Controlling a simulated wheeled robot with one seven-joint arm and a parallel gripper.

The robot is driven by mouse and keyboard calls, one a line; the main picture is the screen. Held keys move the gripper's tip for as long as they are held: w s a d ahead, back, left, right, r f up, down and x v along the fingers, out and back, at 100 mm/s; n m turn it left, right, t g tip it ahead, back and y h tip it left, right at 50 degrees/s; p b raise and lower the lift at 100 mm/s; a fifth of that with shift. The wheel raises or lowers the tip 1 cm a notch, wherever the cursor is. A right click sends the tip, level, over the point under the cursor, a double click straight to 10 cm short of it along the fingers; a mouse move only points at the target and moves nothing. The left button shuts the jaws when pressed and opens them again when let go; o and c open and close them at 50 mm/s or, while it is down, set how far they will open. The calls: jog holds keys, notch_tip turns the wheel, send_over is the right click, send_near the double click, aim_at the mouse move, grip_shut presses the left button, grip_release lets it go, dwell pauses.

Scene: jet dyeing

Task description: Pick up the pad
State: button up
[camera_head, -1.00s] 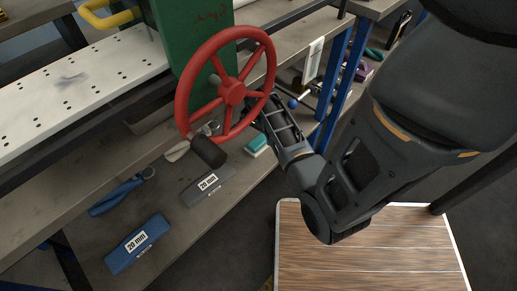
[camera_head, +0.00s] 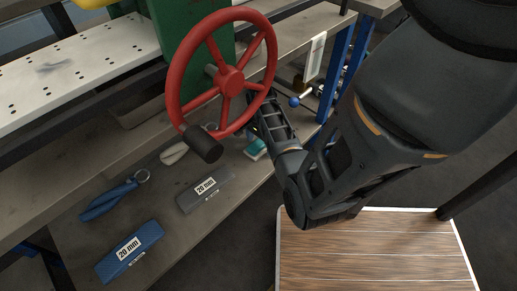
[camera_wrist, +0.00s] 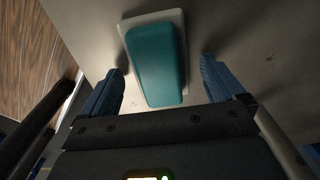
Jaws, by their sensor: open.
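The pad is a teal block on a pale backing (camera_wrist: 155,60). In the wrist view it lies on a grey surface, ahead of and between the two blue fingers of my gripper (camera_wrist: 160,85). The fingers are apart, with a gap on each side of the pad, so my gripper is open and empty. In the head view the pad (camera_head: 255,148) shows only in part, just left of my arm and below the red handwheel.
The red handwheel (camera_head: 231,79) with its dark handle (camera_head: 203,144) stands close beside my arm. Grey (camera_head: 206,189) and blue (camera_head: 130,252) 20 mm blocks and a blue cloth-like item (camera_head: 110,200) lie on the grey bench. A wooden-topped platform (camera_head: 375,250) is at lower right.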

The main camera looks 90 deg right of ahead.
aim_at(260, 142)
jog(key=c, duration=1.3)
jog(key=shift+o, duration=0.2)
jog(key=shift+r, duration=0.1)
notch_tip(260, 142, up, 10)
jog(key=p, duration=1)
